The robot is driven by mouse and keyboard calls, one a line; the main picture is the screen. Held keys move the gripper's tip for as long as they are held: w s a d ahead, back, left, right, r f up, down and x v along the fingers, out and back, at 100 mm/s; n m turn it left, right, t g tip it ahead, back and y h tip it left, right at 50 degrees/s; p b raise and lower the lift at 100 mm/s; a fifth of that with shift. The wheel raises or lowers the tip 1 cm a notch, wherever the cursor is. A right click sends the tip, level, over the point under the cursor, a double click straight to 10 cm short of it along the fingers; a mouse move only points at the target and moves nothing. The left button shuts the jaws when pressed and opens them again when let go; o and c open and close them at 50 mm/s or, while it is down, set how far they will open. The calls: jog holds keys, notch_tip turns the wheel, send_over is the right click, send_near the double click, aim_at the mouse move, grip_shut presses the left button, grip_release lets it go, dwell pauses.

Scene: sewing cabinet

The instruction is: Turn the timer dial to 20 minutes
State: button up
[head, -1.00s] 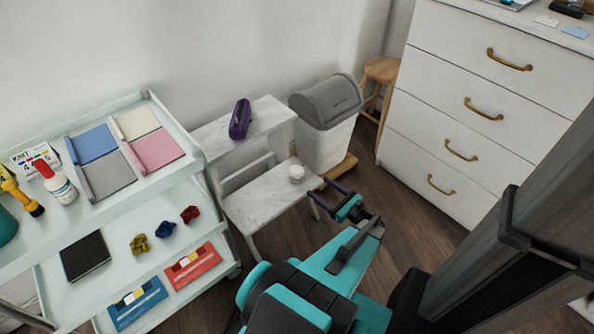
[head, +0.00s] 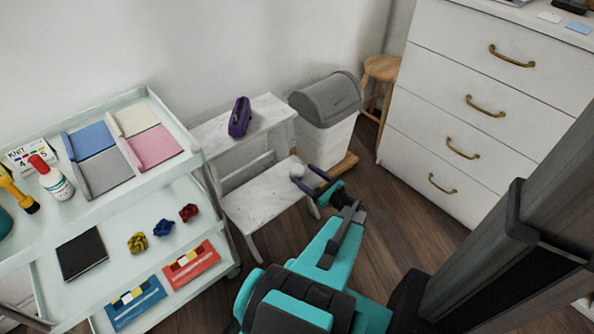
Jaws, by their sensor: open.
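The timer looks like a small round white object (head: 297,170) near the right end of the low white step of the bench. Its dial markings are too small to read. My gripper (head: 306,179) has its two dark fingers spread open on either side of the white object, or just in front of it. I cannot tell whether they touch it. My arm reaches up to it from the bottom of the head view.
The white step bench (head: 255,205) holds a purple case (head: 239,117) on its upper step. A grey-lidded bin (head: 327,110) stands close behind the timer. A pale cart (head: 190,165) is at left, a white drawer chest (head: 480,100) at right. Wood floor lies between.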

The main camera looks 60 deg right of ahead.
aim_at(302, 173)
jog(key=shift+b+x, duration=0.45)
jog(key=shift+x, duration=2.2)
jog(key=c, duration=1.1)
jog(key=shift+a+m+h+b, duration=0.1)
jog(key=shift+m+h+b, duration=0.25)
jog(key=shift+h, duration=0.25)
jog(key=shift+m+h, duration=0.25)
jog(key=shift+h, duration=0.05)
jog(key=o, duration=1.1)
